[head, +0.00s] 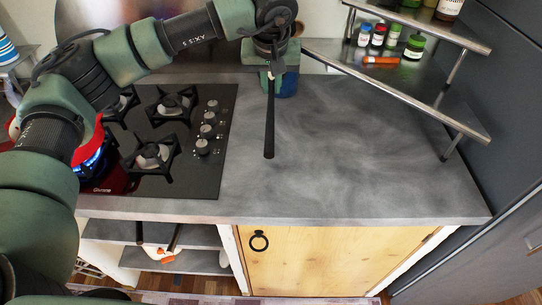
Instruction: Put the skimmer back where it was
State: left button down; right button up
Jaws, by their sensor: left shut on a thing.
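My left gripper (270,70) is above the back of the grey counter, shut on the skimmer. The skimmer's long black handle (269,125) shows below the jaws and points toward the front of the counter. Its head cannot be made out behind my gripper and wrist. A blue container (288,85) stands on the counter just behind and right of the jaws, partly hidden by my gripper. I cannot tell whether the skimmer touches it or the counter. My right gripper is not in view.
A metal shelf (440,90) with small bottles and jars stands at the back right. The counter's middle (340,150) is clear. Below are open shelves and a wooden door (320,262).

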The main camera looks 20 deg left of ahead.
pick_arm(q)
notch_tip(320, 180, down, 18)
jog(key=p, duration=0.4)
jog(key=shift+f+p, duration=0.15)
jog(key=shift+p, duration=0.25)
jog(key=shift+f, duration=0.45)
jog(key=shift+f+b, duration=0.3)
jog(key=shift+b, duration=0.05)
jog(key=c, duration=1.4)
grip_release()
jog(key=shift+r, duration=0.1)
